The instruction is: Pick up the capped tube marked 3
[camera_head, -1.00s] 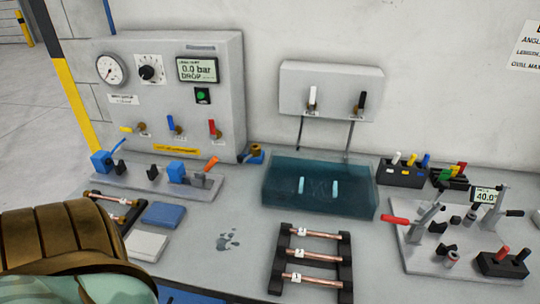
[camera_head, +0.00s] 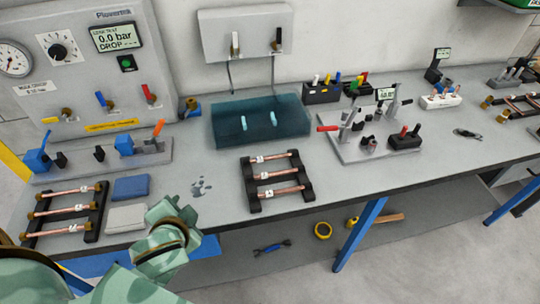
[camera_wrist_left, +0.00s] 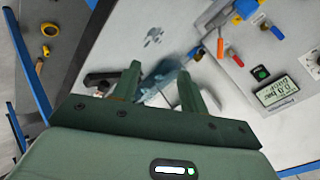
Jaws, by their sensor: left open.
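A black rack (camera_head: 252,190) on the middle of the bench holds three copper tubes with small white labels: a back tube (camera_head: 275,158), a middle tube (camera_head: 276,173) and a front tube (camera_head: 280,192). A second rack (camera_head: 95,228) at the left holds more copper tubes (camera_head: 66,208) with brass-coloured ends. The labels are too small to read surely, so I cannot tell which tube is marked 3. My left gripper (camera_wrist_left: 158,72) is open and empty in the left wrist view. In the head view my left arm is at the bench's front edge, left of the middle rack. My right gripper is out of view.
A teal tank (camera_head: 262,120) stands behind the middle rack. A blue pad (camera_head: 130,187) and a grey pad (camera_head: 126,217) lie beside the left rack. A clamp fixture (camera_head: 350,145) stands to the right. Bare bench surrounds the stain (camera_head: 201,187).

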